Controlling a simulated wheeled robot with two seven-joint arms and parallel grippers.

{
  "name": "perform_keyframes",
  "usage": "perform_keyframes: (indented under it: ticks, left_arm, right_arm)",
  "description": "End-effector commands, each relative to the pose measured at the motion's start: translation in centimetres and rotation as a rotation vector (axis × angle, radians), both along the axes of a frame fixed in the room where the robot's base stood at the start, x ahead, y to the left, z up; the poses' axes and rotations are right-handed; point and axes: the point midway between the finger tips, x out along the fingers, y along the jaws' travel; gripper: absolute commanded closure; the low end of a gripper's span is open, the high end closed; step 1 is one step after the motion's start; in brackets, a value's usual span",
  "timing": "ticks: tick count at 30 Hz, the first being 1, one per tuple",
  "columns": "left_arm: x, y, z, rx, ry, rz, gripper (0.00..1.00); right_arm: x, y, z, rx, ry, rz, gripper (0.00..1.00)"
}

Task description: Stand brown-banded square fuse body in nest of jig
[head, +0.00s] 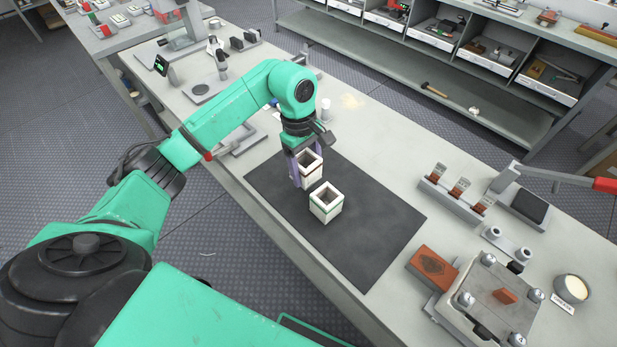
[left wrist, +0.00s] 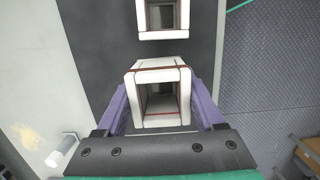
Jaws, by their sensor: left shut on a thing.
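The brown-banded square fuse body (head: 312,170) is a white, hollow square tube with a brown line near its rim. My left gripper (head: 307,165) is shut on it from two sides at the far part of the dark mat. In the left wrist view the held body (left wrist: 160,75) sits between the purple fingers (left wrist: 160,108), its open end facing the camera. My right gripper is out of view.
The dark mat (head: 375,225) has free room to the right of the bodies. A rack with several brown-and-clear pieces (head: 450,198), a red-handled lever tool (head: 560,178), a brown block (head: 432,267) and a small bowl (head: 571,289) occupy the right side of the bench.

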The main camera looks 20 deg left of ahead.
Motion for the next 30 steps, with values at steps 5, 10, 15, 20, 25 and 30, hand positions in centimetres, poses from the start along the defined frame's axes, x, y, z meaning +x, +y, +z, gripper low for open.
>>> perform_keyframes:
  ticks: [5,10,15,20,25,30]
  left_arm:
    - [0.0,-0.1,-2.4,-0.002,0.002,0.0,1.0]
    - [0.0,-0.1,-5.0,-0.003,-0.001,-0.002,1.0]
    - [0.1,-0.1,-5.0,-0.001,-0.003,-0.002,1.0]
    - [0.0,0.0,-5.3,-0.001,-0.002,-0.002,0.19]
    - [0.0,0.0,-5.3,-0.001,-0.002,-0.002,0.0]
    - [0.0,-0.1,-4.9,-0.002,-0.002,-0.002,0.0]
  right_arm:
    - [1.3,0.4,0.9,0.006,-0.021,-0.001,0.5]
    - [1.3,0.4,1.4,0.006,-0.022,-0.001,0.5]
    - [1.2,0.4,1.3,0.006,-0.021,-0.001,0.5]
    - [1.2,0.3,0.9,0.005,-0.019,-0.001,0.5]
    - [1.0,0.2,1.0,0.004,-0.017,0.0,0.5]
    - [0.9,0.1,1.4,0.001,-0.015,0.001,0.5]
